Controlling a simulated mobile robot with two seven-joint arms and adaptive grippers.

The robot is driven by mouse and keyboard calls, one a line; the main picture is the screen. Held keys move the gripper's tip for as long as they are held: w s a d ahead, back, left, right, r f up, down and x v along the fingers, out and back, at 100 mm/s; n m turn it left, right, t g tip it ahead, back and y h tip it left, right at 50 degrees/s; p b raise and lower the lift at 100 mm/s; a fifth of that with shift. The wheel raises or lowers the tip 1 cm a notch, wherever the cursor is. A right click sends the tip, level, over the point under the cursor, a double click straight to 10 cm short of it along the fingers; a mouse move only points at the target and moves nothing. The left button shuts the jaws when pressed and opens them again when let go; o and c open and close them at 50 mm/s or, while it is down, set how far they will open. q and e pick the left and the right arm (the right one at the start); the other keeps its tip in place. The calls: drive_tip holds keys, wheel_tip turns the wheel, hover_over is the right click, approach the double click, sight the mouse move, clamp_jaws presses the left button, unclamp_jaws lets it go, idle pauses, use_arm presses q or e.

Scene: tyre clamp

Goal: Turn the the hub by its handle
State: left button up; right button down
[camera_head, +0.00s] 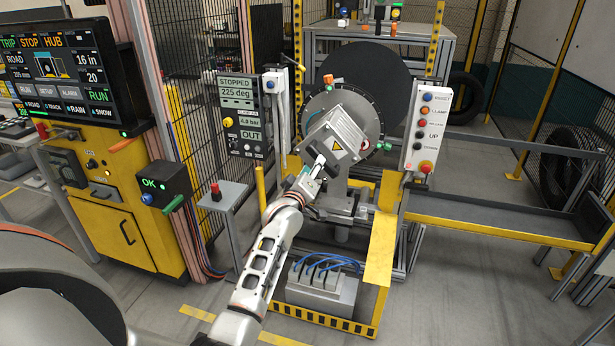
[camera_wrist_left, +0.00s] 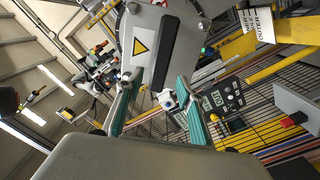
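The grey round hub (camera_head: 315,102) stands at the centre of the head view, with a tilted grey box (camera_head: 347,132) bearing a yellow warning triangle on its front. A dark bar on that box, which looks like the handle (camera_wrist_left: 166,52), shows in the left wrist view. My left gripper (camera_head: 317,168) is close to the box's lower left side. In the wrist view its two teal fingers (camera_wrist_left: 155,84) are spread apart, and the lower end of the bar shows between them. I cannot tell whether they touch it. My right gripper is not in view.
A display panel (camera_head: 237,92) left of the hub reads STOPPED, 225 deg and OUT. A button panel (camera_head: 427,128) hangs to the right. A yellow guard frame (camera_head: 381,252) stands below. A pedestal with a red button (camera_head: 216,192) stands left of my arm.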

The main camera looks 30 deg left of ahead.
use_arm(q)
drive_tip(key=shift+v, duration=2.6)
drive_tip(key=shift+f, duration=0.1)
